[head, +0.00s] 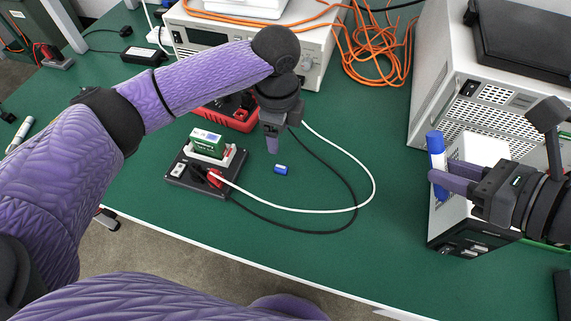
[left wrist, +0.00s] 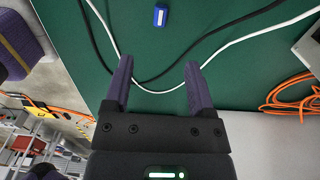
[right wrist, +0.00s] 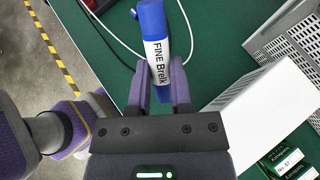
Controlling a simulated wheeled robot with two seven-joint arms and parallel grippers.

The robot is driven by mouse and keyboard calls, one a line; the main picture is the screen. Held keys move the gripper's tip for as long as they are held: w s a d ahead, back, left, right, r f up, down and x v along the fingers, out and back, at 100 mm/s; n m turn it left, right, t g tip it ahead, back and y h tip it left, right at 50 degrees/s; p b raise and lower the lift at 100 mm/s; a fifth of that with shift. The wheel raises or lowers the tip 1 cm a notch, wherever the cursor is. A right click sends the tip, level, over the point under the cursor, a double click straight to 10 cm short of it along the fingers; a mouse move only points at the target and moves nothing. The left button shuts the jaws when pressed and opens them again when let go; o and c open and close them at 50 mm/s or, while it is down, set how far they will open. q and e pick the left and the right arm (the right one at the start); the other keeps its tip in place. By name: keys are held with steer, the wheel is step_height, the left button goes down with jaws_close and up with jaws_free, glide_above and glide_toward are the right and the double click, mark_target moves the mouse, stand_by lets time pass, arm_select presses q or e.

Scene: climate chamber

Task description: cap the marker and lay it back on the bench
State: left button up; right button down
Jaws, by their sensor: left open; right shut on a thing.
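The marker (head: 436,147) is upright in my right gripper (head: 440,183), with a blue upper end and a white lettered label that shows in the right wrist view (right wrist: 158,52).
A black fixture with a green block (head: 207,143) stands left of the cap. A white cable (head: 372,190) and a black cable loop around the cap. A white box (head: 470,205) stands behind my right gripper. Orange cable (head: 375,60) lies at the back.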

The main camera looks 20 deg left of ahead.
arm_select(q)
steer(key=b, duration=0.3)
glide_above(281, 167)
step_height(281, 167, down, 7)
steer(key=shift+a+r, duration=0.1)
arm_select(e)
step_height(281, 167, down, 4)
steer(key=shift+w+f, duration=0.1)
steer(key=shift+f, duration=0.05)
arm_select(q)
steer(key=shift+r, duration=0.1)
step_height(281, 167, down, 6)
steer(key=b, duration=0.3)
steer(key=shift+r+b, duration=0.25)
steer(key=shift+b, duration=0.15)
steer(key=shift+r, duration=0.15)
arm_select(e)
step_height(281, 167, down, 4)
steer(key=shift+r, duration=0.15)
arm_select(q)
jaws_close()
